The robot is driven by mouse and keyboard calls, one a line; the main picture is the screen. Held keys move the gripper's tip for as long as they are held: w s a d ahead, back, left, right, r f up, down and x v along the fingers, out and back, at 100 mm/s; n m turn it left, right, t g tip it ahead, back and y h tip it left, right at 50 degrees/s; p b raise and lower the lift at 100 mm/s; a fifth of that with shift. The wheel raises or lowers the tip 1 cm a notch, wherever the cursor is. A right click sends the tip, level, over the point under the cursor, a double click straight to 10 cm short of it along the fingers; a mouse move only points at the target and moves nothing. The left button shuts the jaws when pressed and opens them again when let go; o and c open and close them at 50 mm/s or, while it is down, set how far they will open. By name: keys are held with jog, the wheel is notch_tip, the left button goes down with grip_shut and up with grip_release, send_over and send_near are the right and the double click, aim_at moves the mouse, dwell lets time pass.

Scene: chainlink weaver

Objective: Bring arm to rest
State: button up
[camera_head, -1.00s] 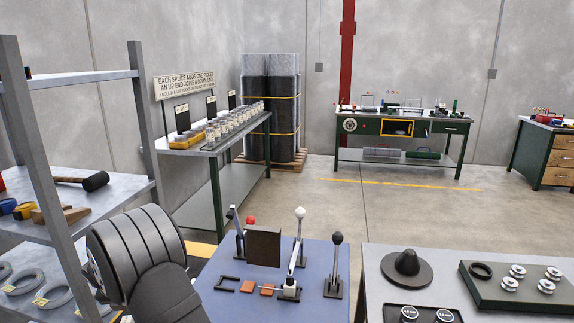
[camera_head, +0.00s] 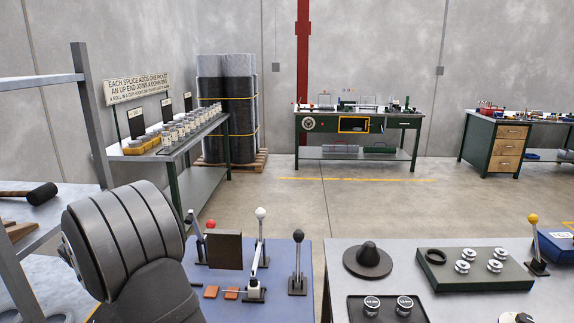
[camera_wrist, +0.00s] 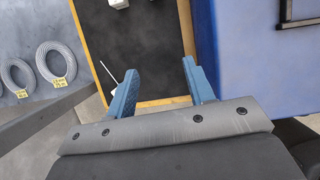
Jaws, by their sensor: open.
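My gripper (camera_wrist: 162,88) shows in the wrist view with its two blue fingers spread apart and nothing between them. Below the fingers is a dark surface with a yellow-orange edge (camera_wrist: 95,50). In the head view my dark, ribbed arm fills the lower left, and the gripper's fingers are hidden there. The arm stands between the grey shelf rack (camera_head: 88,120) and the blue-topped table (camera_head: 225,285).
The blue table carries upright levers (camera_head: 298,262) and a dark plate (camera_head: 225,250). Wire coils (camera_wrist: 60,60) lie left of the gripper. Open floor (camera_head: 345,208) lies beyond.

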jog(key=s+d+r+m+g+h, duration=0.2)
jog(key=s+d+m, duration=0.3)
jog(key=d+m, duration=0.3)
jog(key=s+d+r+m+g+h, duration=0.1)
jog(key=s+d+m+g+h, duration=0.1)
jog(key=s+d+m, duration=0.4)
jog(key=d+m, duration=0.1)
jog(key=m, duration=0.2)
jog(key=shift+s+d+r+m+h, duration=0.25)
jog(key=shift+d+r+m+h, duration=0.05)
jog(key=shift+d+r, duration=0.1)
